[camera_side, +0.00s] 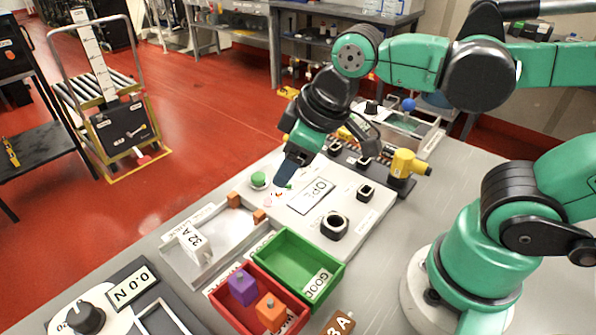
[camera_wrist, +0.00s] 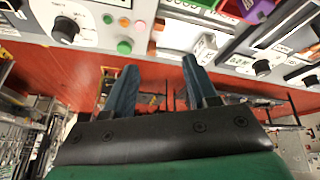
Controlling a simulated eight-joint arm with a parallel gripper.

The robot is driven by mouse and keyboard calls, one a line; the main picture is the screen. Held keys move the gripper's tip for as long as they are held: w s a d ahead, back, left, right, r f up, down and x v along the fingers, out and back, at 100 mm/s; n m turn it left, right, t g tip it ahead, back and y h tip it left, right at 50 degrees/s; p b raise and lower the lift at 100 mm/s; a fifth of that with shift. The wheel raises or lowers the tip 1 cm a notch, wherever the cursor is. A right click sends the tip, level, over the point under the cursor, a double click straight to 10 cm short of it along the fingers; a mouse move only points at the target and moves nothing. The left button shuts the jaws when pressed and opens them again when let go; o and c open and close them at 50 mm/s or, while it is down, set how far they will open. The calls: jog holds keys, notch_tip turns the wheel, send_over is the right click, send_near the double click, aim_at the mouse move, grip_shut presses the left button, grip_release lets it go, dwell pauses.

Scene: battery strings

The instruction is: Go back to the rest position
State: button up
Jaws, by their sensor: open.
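My gripper (camera_side: 288,170) is over the back left part of the white panel (camera_side: 345,213), near a green button (camera_side: 258,179). In the wrist view its two dark fingers (camera_wrist: 157,85) are apart with nothing between them. The green button also shows in the wrist view (camera_wrist: 124,47), beyond the fingertips. The side view does not show clearly whether the fingertips touch the panel.
A green bin (camera_side: 268,258) and a red bin (camera_side: 222,303) holding a purple block (camera_side: 242,287) and an orange block (camera_side: 271,311) stand in front. A tray with a "32 A" block (camera_side: 192,242) lies left. A yellow device (camera_side: 407,165) stands right of the panel.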

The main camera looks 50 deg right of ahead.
jog(key=d+m, duration=0.1)
jog(key=d, duration=0.1)
jog(key=d+m+t, duration=0.1)
jog(key=d+m, duration=0.1)
jog(key=w+d+m+t+h, duration=0.1)
jog(key=m, duration=0.1)
jog(key=shift+d+f, duration=0.3)
jog(key=shift+d, duration=0.1)
